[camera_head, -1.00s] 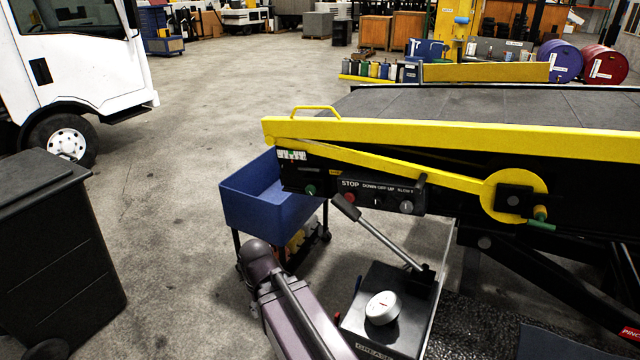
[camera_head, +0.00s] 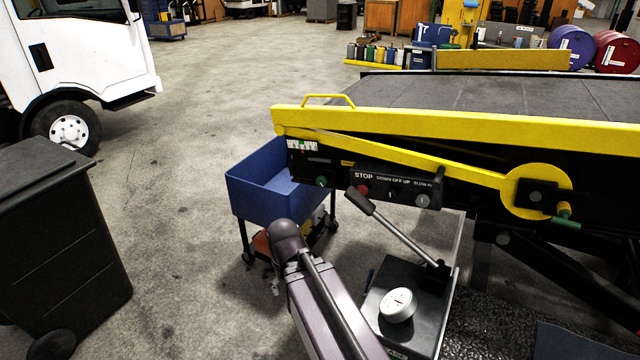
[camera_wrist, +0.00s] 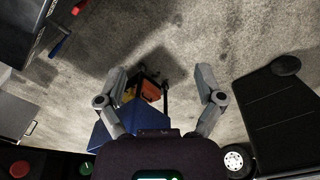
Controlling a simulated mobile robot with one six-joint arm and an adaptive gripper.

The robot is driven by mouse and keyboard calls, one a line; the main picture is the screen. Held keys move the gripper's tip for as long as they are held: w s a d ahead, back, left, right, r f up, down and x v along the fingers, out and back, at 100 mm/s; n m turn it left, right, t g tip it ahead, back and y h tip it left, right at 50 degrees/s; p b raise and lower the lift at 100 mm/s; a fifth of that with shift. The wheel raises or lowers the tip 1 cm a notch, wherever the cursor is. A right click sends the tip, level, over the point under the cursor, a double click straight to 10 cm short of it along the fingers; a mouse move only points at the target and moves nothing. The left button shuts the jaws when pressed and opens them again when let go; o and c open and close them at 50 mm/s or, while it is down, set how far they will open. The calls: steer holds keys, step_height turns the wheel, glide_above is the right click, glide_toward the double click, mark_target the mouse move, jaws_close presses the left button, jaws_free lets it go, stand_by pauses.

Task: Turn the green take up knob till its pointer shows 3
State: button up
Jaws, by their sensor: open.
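The green take up knob (camera_head: 322,181) sits low at the left end of the belt loader's (camera_head: 450,125) black side, below a small white marked plate (camera_head: 302,145). It is small here, and I cannot read its pointer. In the wrist view a green knob (camera_wrist: 86,168) shows at the bottom left, partly cut off by my wrist housing. My gripper (camera_wrist: 161,78) is open and empty, its fingers spread above the floor and the blue cart, apart from the knob.
A red stop button (camera_head: 363,189) and switches sit right of the knob. A lever (camera_head: 400,228) slants over a grey box with a white dial (camera_head: 397,305). A blue cart (camera_head: 262,192) stands below the loader's end. A black bin (camera_head: 55,240) stands left; floor between is clear.

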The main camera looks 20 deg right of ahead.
steer(key=w+d+f+m+t+h+b, duration=0.25)
steer(key=w+d+f+b, duration=0.2)
steer(key=w+d, duration=0.3)
steer(key=m+t+h+b, duration=0.2)
steer(key=t+h+b, duration=0.7)
steer(key=h+b, duration=0.45)
glide_toward(321, 183)
steer(key=s+a+r+y+b, duration=0.1)
steer(key=s+a+r+y, duration=0.1)
steer(key=a, duration=0.1)
steer(key=shift+s+d+f+g, duration=0.1)
steer(key=shift+d+f+g, duration=0.05)
steer(key=shift+d+g, duration=0.1)
steer(key=x, duration=1.4)
steer(key=shift+s+a, duration=0.1)
steer(key=c, duration=1.1)
